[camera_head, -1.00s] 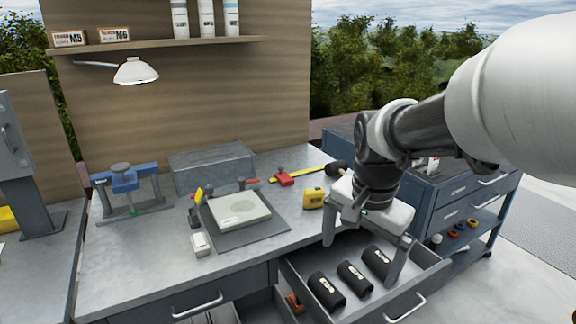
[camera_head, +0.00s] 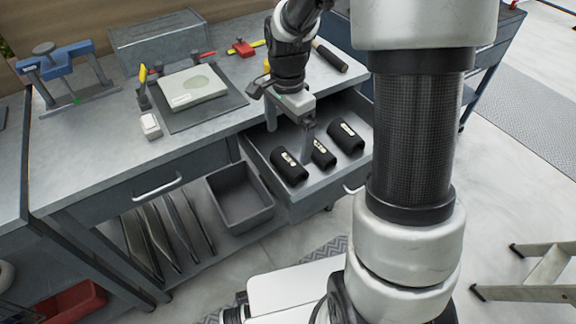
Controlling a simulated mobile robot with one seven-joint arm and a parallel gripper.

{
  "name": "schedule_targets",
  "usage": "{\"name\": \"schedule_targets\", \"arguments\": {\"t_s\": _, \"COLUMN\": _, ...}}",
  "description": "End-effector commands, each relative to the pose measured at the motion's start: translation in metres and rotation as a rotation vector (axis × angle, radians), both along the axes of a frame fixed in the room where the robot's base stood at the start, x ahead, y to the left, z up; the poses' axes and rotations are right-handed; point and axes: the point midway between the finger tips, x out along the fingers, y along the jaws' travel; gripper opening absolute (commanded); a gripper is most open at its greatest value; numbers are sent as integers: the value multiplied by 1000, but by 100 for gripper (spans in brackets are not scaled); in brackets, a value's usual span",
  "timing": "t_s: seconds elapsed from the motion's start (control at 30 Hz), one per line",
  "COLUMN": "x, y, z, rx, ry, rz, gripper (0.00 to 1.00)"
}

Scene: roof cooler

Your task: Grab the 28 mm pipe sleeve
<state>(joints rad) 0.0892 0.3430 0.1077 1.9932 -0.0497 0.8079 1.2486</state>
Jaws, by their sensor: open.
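Three black pipe sleeves with pale labels lie in the open drawer (camera_head: 309,187): a left one (camera_head: 291,174), a middle one (camera_head: 325,157) and a right one (camera_head: 347,140). The label sizes are too small to read, so I cannot tell which is the 28 mm one. My gripper (camera_head: 289,142) points down over the drawer, open and empty. Its right finger is in front of the middle sleeve's near side in the picture; its left finger is above the drawer's left back part. I cannot tell whether the right finger touches a sleeve.
The bench top above the drawer holds a grey mat (camera_head: 205,112) with a pale device (camera_head: 192,87), a blue clamp stand (camera_head: 60,70) and a dark-handled tool (camera_head: 330,56). A grey bin (camera_head: 240,205) sits on the lower shelf. A step ladder (camera_head: 535,285) stands at right.

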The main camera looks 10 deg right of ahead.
Motion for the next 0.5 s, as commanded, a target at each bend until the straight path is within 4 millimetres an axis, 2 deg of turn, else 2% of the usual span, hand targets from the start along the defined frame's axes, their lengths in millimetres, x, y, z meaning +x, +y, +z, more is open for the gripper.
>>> {"name": "schedule_targets", "arguments": {"t_s": 0.03, "x": -1, "y": 0, "z": -14, "rx": 0, "ry": 4, "rz": 0, "gripper": 100}}
{"name": "schedule_targets", "arguments": {"t_s": 0.13, "x": -1, "y": 0, "z": -28, "rx": 0, "ry": 3, "rz": 0, "gripper": 100}}
{"name": "schedule_targets", "arguments": {"t_s": 0.37, "x": 0, "y": 0, "z": -40, "rx": 0, "ry": 0, "rz": 0, "gripper": 100}}
{"name": "schedule_targets", "arguments": {"t_s": 0.5, "x": 0, "y": -2, "z": -55, "rx": 0, "ry": 2, "rz": 0, "gripper": 100}}
